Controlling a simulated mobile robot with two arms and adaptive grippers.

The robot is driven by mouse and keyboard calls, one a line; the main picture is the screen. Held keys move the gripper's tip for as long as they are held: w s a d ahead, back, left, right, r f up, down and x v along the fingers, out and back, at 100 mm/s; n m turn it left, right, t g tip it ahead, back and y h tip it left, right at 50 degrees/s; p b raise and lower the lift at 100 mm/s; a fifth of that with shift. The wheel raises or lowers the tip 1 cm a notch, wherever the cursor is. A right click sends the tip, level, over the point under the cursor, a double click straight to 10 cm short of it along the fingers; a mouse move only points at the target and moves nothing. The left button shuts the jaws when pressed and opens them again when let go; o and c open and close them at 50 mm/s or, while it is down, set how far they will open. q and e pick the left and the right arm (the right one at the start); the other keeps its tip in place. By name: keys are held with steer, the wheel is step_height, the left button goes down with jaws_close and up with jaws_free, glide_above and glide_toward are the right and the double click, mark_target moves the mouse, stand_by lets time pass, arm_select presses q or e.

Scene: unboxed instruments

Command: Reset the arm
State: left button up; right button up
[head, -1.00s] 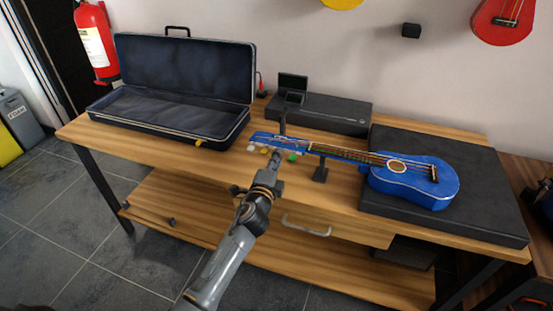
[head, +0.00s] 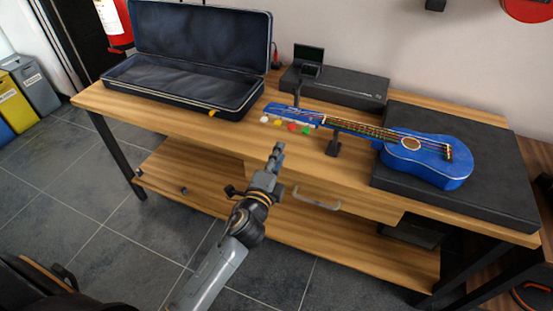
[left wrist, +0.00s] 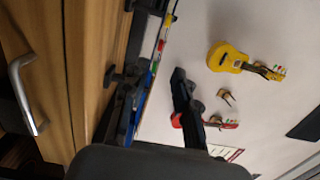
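My left gripper (head: 277,152) is in front of the table's front edge, below and left of the blue ukulele's headstock and apart from it. In the left wrist view its two dark fingers (left wrist: 155,100) stand apart with nothing held between them. The blue ukulele (head: 432,168) lies with its body on a black flat case and its neck on a small dark stand (head: 334,144). Its headstock with coloured tuner knobs points left. My right gripper is not in view.
An open dark instrument case (head: 190,90) lies on the table's left part. A black box (head: 345,88) with a small device (head: 308,60) stands at the back. The black flat case (head: 500,185) fills the right. A drawer handle (head: 315,200) juts from the table front.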

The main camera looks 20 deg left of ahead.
arm_select(q)
steer(key=shift+s, duration=0.75)
steer(key=s+f+n+g, duration=0.25)
steer(key=s+f, duration=0.25)
steer(key=f, duration=0.7)
steer(key=s+f+n+g+p, duration=0.15)
steer(key=s+f+g, duration=0.3)
steer(key=f, duration=0.75)
steer(key=s+f+n+g, duration=0.25)
steer(key=s+f, duration=0.35)
steer(key=f, duration=0.6)
steer(key=s+a+f+n+g, duration=0.1)
steer(key=s+f, duration=0.4)
steer(key=s, duration=0.5)
steer(key=s+a+f+n+g, duration=0.1)
steer(key=s+f+n+g, duration=0.3)
steer(key=s, duration=0.7)
steer(key=s+a+f+n+g, duration=0.2)
steer(key=s+f, duration=0.4)
steer(key=s, duration=0.5)
steer(key=shift+s+f+n+h+p, duration=0.15)
steer(key=shift+f+n+h+p, duration=0.2)
steer(key=shift+n, duration=0.5)
steer(key=shift+g, duration=0.25)
